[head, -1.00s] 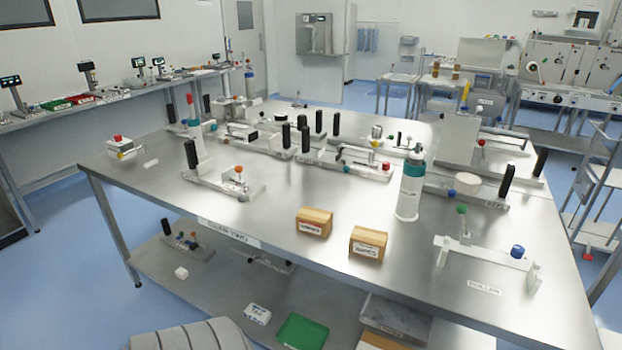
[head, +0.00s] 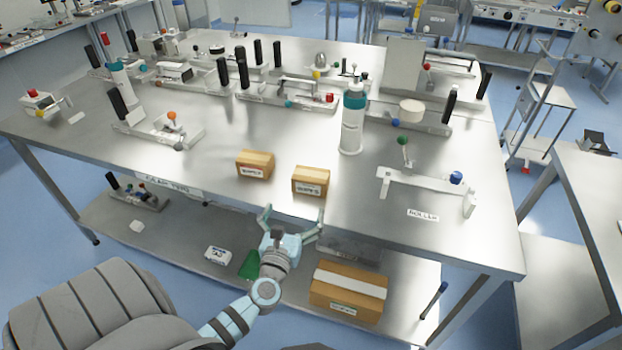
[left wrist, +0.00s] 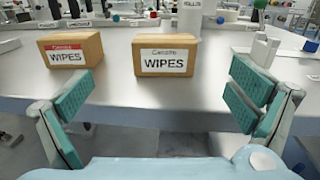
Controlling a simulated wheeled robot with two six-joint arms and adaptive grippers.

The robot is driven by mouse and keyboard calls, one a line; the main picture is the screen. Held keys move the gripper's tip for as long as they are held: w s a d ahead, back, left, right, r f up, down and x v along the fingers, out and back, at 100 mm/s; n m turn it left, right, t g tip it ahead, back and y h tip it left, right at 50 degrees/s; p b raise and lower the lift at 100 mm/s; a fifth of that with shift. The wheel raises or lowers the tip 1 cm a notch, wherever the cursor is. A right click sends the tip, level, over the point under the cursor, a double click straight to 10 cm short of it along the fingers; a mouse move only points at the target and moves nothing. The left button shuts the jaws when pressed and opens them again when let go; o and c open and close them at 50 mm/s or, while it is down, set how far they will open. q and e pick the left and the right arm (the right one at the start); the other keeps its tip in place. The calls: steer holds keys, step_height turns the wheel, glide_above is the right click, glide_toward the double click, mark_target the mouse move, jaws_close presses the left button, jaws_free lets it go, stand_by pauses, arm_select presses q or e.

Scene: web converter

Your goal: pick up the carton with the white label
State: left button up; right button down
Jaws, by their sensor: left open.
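The carton with the white label (head: 311,181) is a small brown box on the steel table near its front edge. In the left wrist view the carton (left wrist: 166,54) shows a white label reading WIPES. A similar carton with a red-topped label (head: 255,165) stands to its left, and it also shows in the left wrist view (left wrist: 71,53). My left gripper (head: 292,212) is open and empty, just in front of the table edge and the white-label carton. In the left wrist view its fingers (left wrist: 160,103) are spread wide, with the white-label carton beyond and between them. My right gripper is not in view.
A white bottle with a teal cap (head: 352,122) stands behind and right of the cartons. A white roller fixture (head: 430,185) is at the table's right. A larger taped box (head: 347,294) is on the lower shelf. The tabletop around the cartons is clear.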

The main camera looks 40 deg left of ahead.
mark_target(308, 182)
arm_select(q)
steer(key=x, duration=0.8)
steer(key=b+x, duration=0.1)
steer(key=x, duration=0.3)
steer(key=shift+w+d+f, duration=0.15)
steer(key=shift+w+d, duration=0.15)
steer(key=c, duration=1.2)
steer(key=shift+o, duration=0.2)
